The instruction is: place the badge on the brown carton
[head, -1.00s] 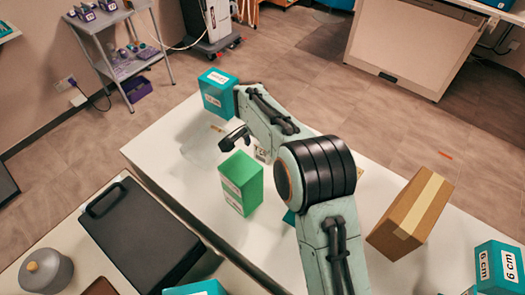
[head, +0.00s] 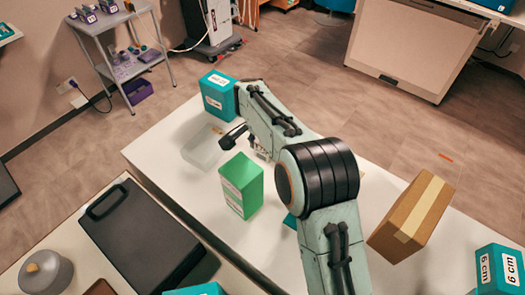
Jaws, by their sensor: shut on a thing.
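The brown carton (head: 400,207) stands on the white table at the right, with a pale tape strip across it. It is clear of my arm. My gripper (head: 233,136) is at the far left part of the table, above the clear tray and beyond the green box, well away from the carton. One dark finger shows; the rest is behind my arm. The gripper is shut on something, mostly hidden. A small pale piece with dark marks, perhaps the badge (head: 262,154), shows under my forearm's edge; I cannot make it out clearly.
A green box (head: 240,184) stands close to my gripper, and a teal box (head: 218,94) stands at the table's far corner. A clear tray (head: 203,152) lies at the left edge. A teal 6 cm box (head: 499,268) is right of the carton. A black case (head: 142,235) lies at left.

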